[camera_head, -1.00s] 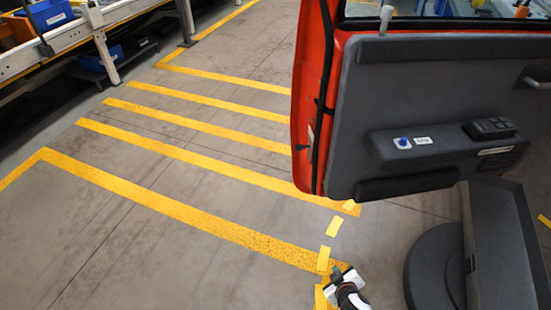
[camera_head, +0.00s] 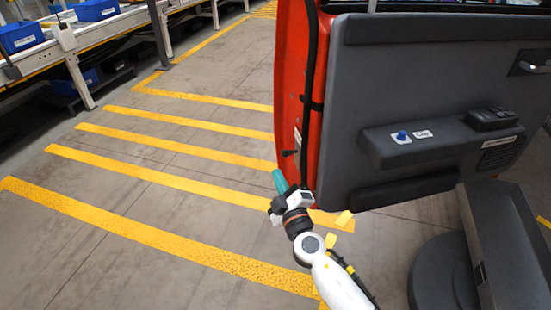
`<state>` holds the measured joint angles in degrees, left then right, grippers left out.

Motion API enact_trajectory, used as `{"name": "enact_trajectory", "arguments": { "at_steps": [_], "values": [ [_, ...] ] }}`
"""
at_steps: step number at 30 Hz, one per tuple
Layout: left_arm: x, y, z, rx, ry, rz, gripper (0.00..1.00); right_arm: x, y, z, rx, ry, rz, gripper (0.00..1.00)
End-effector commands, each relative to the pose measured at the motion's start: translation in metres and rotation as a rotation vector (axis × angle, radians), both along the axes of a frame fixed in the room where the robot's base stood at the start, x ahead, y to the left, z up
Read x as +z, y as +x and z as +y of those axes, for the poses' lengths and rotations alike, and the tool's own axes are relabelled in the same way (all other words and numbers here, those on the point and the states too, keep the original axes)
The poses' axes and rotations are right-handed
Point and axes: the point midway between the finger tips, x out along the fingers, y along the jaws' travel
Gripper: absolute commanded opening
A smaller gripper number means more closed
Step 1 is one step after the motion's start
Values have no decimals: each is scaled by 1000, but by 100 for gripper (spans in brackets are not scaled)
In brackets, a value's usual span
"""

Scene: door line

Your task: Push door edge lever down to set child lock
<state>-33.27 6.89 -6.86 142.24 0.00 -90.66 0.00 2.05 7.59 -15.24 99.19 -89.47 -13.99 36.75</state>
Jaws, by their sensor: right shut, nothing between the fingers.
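The red-orange door (camera_head: 288,85) stands upright with its narrow edge facing left and its dark grey inner panel facing me. A small dark lever (camera_head: 288,153) sticks out to the left from the lower part of the door edge. My right gripper (camera_head: 279,178), with teal fingertips, is shut and empty. It points up just below and slightly left of the lever in the picture, with a small visible gap; the depth between them is hard to tell. The lever is not hidden. My left gripper is not in view.
The door panel carries an armrest with a blue knob (camera_head: 402,135) and a black switch block (camera_head: 492,118). A dark grey stand (camera_head: 505,240) is below right. A conveyor with blue bins (camera_head: 97,10) stands at the far left. The yellow-striped floor between is clear.

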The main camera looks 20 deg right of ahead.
Motion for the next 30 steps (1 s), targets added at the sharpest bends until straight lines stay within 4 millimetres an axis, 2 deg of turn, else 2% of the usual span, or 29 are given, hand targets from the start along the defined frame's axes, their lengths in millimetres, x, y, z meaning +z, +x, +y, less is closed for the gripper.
{"name": "enact_trajectory", "arguments": {
  "at_steps": [7,11,24,25,30],
  "values": [
    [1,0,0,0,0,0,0,1,3,0,0,0,1,0],
    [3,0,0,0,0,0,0,4,16,0,-1,-1,0,0],
    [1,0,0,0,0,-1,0,15,102,2,-2,-1,3,0],
    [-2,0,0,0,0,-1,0,8,98,-5,-3,-4,6,0],
    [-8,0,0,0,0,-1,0,-2,92,-22,-1,-2,4,0]
  ]
}}
